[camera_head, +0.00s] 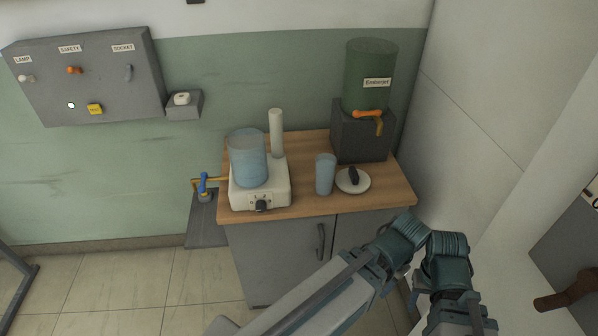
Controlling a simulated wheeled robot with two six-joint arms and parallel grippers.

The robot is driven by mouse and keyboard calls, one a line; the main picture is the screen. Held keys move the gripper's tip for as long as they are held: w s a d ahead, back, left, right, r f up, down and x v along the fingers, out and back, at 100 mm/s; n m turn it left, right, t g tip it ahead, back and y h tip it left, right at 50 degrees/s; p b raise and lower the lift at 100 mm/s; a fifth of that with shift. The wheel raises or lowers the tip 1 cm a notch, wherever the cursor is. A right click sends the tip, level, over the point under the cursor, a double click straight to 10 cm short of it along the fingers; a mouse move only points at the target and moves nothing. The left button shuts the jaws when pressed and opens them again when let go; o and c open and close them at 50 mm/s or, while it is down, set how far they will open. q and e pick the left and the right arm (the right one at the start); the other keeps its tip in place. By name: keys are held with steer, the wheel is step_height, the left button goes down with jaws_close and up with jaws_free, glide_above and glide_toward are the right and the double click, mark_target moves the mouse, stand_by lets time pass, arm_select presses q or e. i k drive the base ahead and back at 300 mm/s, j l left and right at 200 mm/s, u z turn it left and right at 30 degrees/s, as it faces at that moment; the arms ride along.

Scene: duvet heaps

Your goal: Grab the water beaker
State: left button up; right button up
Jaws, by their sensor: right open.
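A large clear beaker (248,160) with pale blue water stands upright on a white hotplate (261,195) at the left of the wooden counter. A smaller, narrow blue vessel (325,175) stands upright right of the hotplate, apart from it. My right arm (330,285) crosses the lower right in front of the cabinet. No part of it touches either vessel. The fingers of my right gripper cannot be made out clearly near the bottom edge; it holds nothing that I can see. My left gripper is out of view.
A white cylinder (276,133) stands behind the hotplate. A white dish (352,181) with a dark object lies right of the blue vessel. A green tank (370,75) with an orange tap stands behind it.

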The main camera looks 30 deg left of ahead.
mark_target(325, 163)
steer(key=k+j+u, duration=0.1)
steer(key=u, duration=0.7)
